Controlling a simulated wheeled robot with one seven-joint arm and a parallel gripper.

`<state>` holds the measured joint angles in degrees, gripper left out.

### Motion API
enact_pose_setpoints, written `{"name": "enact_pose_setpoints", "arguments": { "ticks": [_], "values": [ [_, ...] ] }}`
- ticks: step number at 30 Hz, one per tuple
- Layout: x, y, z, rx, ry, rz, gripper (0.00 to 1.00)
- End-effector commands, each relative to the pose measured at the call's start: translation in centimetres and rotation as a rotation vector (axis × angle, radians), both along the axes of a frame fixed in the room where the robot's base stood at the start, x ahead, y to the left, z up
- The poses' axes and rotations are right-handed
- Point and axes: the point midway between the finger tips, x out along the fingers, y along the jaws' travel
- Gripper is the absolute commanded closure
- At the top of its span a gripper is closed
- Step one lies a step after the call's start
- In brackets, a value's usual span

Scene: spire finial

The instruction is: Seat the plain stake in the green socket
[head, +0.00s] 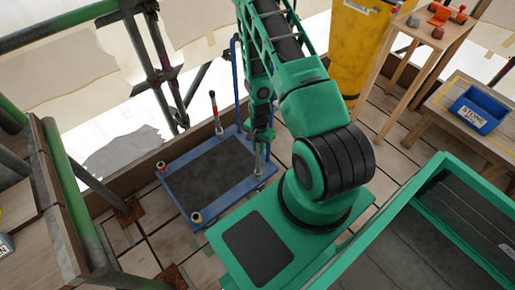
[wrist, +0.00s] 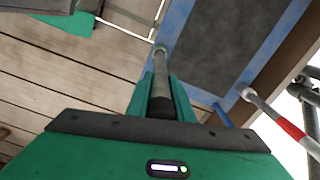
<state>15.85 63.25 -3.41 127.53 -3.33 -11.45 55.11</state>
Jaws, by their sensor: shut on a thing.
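My gripper (wrist: 160,95) is shut on the plain grey stake (wrist: 161,70), which has a dark collar near the jaws. The stake's far end meets the green-rimmed socket (wrist: 160,47) at a corner of the blue platform (wrist: 180,22) in the wrist view. I cannot tell whether the tip is inside the socket or just over it. In the head view the stake (head: 258,160) stands near upright at the platform's right corner, below my gripper (head: 262,136). The socket is mostly hidden there by the stake.
A red socket (head: 161,166) and a yellow socket (head: 196,217) sit at other corners. A blue handle (head: 236,70) rises behind my arm. Scaffold poles (head: 150,60) stand behind.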

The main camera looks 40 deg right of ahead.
Motion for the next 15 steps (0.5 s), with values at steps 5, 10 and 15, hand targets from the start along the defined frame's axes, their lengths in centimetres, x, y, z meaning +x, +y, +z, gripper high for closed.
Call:
{"name": "enact_pose_setpoints", "arguments": {
  "ticks": [5,10,15],
  "values": [
    [-0.02,0.02,-0.16,0.000,0.000,0.000,1.00],
    [0.01,0.01,-0.18,0.000,0.000,0.001,0.61],
    [0.00,0.02,-0.18,0.000,0.000,0.001,0.61]
  ]
}}
